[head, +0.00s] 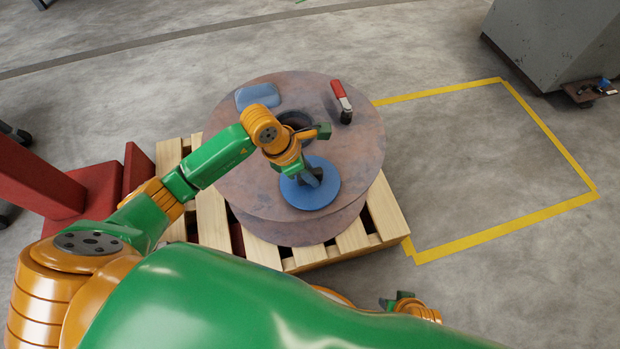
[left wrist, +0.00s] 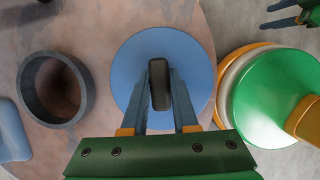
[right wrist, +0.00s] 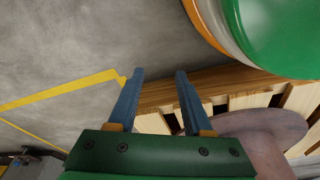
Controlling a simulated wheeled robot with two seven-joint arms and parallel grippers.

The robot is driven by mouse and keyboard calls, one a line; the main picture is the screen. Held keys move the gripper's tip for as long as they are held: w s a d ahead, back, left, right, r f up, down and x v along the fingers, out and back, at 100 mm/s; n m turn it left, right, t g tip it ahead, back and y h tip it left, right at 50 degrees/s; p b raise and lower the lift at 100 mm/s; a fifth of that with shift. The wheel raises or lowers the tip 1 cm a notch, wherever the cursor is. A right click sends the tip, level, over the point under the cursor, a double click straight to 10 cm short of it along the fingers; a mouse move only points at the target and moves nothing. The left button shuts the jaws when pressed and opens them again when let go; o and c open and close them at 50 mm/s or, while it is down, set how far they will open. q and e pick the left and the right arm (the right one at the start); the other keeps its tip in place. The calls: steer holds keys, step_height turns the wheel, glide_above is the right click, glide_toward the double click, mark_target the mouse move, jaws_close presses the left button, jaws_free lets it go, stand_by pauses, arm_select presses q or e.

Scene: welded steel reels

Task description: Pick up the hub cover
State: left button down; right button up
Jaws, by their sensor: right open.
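The hub cover (head: 324,190) is a flat blue disc with a dark upright grip (left wrist: 159,72) in its middle. It is at the near part of the reel's top face (head: 358,150); I cannot tell whether it touches the face or is slightly raised. My left gripper (head: 310,176) is over it. In the left wrist view its fingers (left wrist: 161,88) lie against both sides of the dark grip, shut on it. My right gripper (right wrist: 158,75) is open and empty, low beside the pallet.
The reel's dark hub ring (left wrist: 88,90) is open, left of the cover in the left wrist view. A blue block (head: 257,95) and a red-handled tool (head: 341,100) lie on the reel. A wooden pallet (head: 385,212) is underneath. The yellow-taped floor area (head: 490,160) is empty.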

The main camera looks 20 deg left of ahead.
stand_by(0.3)
arm_select(q)
steer(key=shift+r, duration=0.2)
steer(key=r, duration=0.1)
steer(key=r+p, duration=0.1)
steer(key=r, duration=0.2)
steer(key=shift+w+a+p, duration=0.2)
steer(key=shift+w+p, duration=0.15)
steer(key=shift+p, duration=0.05)
steer(key=w+a+r, duration=0.6)
steer(key=w+r, duration=0.2)
steer(key=w, duration=0.3)
steer(key=shift+w+r+p, duration=0.3)
steer(key=shift+w, duration=0.05)
arm_select(e)
steer(key=s+f, duration=0.1)
steer(key=s+d+f, duration=0.1)
steer(key=s, duration=0.1)
steer(key=shift+d+f, duration=0.1)
arm_select(q)
steer(key=shift+a, duration=0.2)
